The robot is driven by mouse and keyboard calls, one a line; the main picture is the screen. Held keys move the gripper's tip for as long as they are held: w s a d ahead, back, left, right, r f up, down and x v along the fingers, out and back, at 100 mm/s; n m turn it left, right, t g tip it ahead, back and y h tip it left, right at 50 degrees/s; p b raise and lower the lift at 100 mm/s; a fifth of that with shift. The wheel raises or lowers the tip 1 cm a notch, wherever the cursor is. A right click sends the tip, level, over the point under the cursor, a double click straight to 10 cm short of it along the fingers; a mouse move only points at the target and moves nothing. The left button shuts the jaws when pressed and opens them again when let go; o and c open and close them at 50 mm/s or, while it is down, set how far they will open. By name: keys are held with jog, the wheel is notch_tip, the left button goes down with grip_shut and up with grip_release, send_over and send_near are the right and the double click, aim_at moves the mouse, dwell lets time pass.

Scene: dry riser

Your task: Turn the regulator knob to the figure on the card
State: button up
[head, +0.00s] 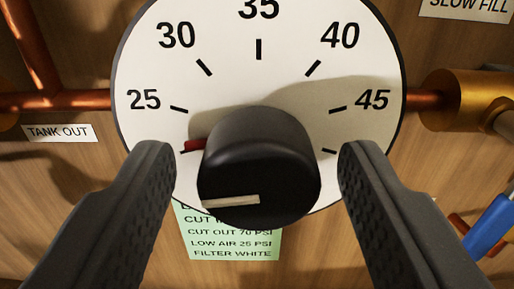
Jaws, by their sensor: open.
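The black regulator knob (262,150) sticks out from the middle of a white dial (225,45) with the figures 25, 30, 35, 40 and 45. A pale line on the knob's front face points left and slightly down. A red pointer shows at the knob's left, just below the 25 mark, near the lowest left tick. A green card (234,245) below is partly covered by the knob and dial; I read "CUT OUT 70 PSI", "LOW AIR 25 PSI" and "FILTER WHITE". Its upper lines are hidden. My gripper (258,160) is open, one finger either side of the knob, with gaps.
Copper pipes (50,101) run left of the dial, above a "TANK OUT" label (58,133). A brass fitting (455,97) is at the right, with a blue handle (488,228) lower right. A "SLOW FILL" label (468,8) is at the top right. All are on a wooden panel.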

jog(key=shift+w, duration=0.1)
jog(key=c, duration=1)
jog(key=shift+d, duration=0.2)
jog(key=shift+a, duration=0.1)
